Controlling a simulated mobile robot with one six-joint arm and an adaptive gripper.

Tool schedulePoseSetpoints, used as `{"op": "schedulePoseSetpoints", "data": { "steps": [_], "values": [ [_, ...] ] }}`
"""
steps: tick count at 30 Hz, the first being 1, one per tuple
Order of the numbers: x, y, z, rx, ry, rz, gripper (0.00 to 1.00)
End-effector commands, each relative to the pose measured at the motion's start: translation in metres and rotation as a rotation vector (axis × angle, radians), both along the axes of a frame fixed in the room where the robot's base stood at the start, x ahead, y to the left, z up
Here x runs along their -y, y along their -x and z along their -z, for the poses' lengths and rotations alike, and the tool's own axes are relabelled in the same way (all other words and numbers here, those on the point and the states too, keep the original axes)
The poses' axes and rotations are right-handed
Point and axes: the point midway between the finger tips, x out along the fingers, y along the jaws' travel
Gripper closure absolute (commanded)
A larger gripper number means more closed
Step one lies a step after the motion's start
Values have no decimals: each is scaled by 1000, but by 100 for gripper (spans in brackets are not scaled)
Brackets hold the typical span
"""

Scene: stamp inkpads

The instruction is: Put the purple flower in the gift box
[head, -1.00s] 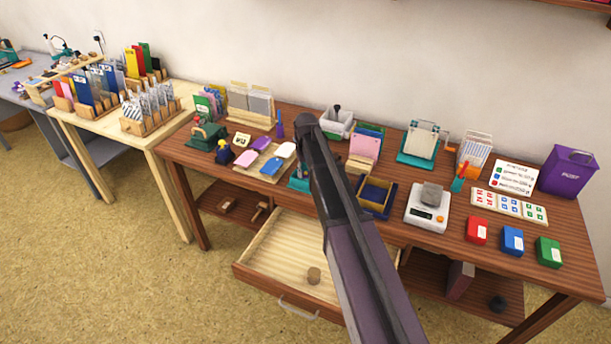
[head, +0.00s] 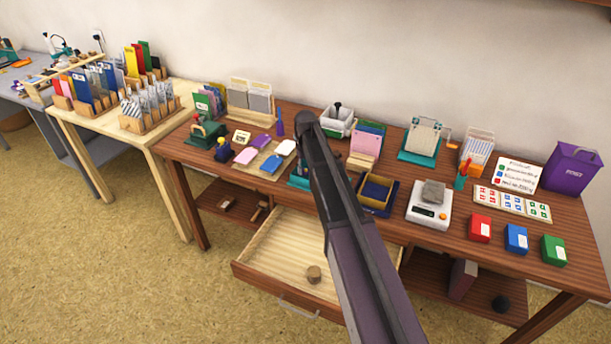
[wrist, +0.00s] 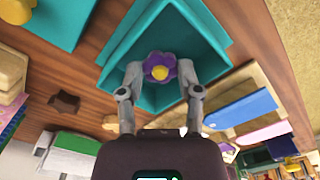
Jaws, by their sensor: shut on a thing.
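The purple flower (wrist: 160,67) with a yellow centre is between the fingertips of my gripper (wrist: 158,75) in the wrist view. The gripper is shut on it. Behind the flower in that view is an open teal box (wrist: 190,25), seen from above, which looks like the gift box. The flower appears over the box opening; its height above the box floor is hard to tell. In the head view my arm hides the gripper and flower, and only a teal part (head: 299,182) shows left of the arm.
A teal piece (wrist: 45,15) lies at upper left in the wrist view. In the head view, a blue-lined tray (head: 392,207) and a white scale (head: 428,218) stand right of my arm. A wooden drawer (head: 272,252) hangs open in front.

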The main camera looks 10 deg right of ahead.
Motion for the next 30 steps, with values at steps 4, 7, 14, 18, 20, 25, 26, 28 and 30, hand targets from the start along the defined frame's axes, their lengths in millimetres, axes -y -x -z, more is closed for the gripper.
{"op": "schedulePoseSetpoints", "data": {
  "steps": [4, 7, 14, 18, 20, 25, 26, 28, 30],
  "values": [
    [0, 0, 14, 0, 0, 0, 69],
    [0, 0, 16, 0, 0, 1, 69],
    [0, 0, 15, 0, 0, 1, 69],
    [1, 0, 16, 0, 0, 1, 69],
    [1, 0, 17, 0, 0, 1, 69],
    [1, 0, 18, 0, 0, 1, 40],
    [1, 0, 18, 0, 0, 1, 40],
    [1, 0, 18, 0, 0, 1, 40],
    [1, 0, 18, 0, 0, 1, 40]
  ]
}}
